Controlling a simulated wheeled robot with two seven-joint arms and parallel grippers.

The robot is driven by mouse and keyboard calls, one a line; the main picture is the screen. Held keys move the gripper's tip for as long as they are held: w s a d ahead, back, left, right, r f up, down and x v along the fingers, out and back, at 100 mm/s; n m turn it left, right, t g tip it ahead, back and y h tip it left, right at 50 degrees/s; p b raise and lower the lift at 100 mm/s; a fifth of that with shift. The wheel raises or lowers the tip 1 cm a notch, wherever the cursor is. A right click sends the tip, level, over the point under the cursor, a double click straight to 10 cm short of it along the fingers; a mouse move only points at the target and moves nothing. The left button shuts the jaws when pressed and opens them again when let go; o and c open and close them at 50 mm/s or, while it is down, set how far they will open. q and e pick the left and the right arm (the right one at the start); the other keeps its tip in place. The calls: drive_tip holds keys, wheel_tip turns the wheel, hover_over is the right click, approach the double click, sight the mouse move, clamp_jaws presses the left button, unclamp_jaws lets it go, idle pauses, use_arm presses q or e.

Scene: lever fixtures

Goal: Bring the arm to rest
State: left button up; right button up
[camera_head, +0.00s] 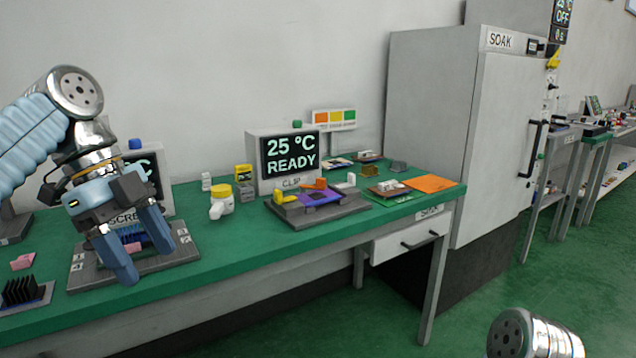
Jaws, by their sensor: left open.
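My left arm comes in from the left. Its gripper (140,258) is open, with two blue fingers pointing down in front of the SCREW fixture (92,278), a dark plate on the green bench. The fingers hide part of that fixture; I see nothing held between them, and cannot tell how far above the plate they are.
A display reading "25 °C READY" (290,155) stands behind the CLIP fixture. A yellow-capped white bottle (221,203) stands between the fixtures. A black heat sink (22,291) lies at the front left. An orange sheet (431,184) lies near the right end. The tall SOAK cabinet (425,120) stands beyond.

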use_arm(q)
drive_tip(key=w+d+f+n, duration=0.3)
drive_tip(key=w+f, duration=0.2)
drive_tip(key=f, duration=0.5)
drive_tip(key=w+d+f+n, duration=0.3)
drive_tip(key=w+f, duration=0.3)
drive_tip(key=f, duration=0.4)
drive_tip(key=d+f+n, duration=0.3)
drive_tip(key=f+n, duration=0.2)
drive_tip(key=f, duration=1.5)
drive_tip(key=s+d+f+n, duration=0.2)
drive_tip(key=s+f+n, duration=0.4)
drive_tip(key=f, duration=0.7)
drive_tip(key=s+d+f+n, duration=0.1)
drive_tip(key=s+f+n, duration=0.1)
drive_tip(key=s+f, duration=0.2)
drive_tip(key=s+d+f+n+t, duration=0.1)
drive_tip(key=s+f+n, duration=0.2)
drive_tip(key=s, duration=0.7)
wheel_tip(320, 180, down, 2)
drive_tip(key=shift+s+t, duration=0.3)
drive_tip(key=shift+s, duration=0.1)
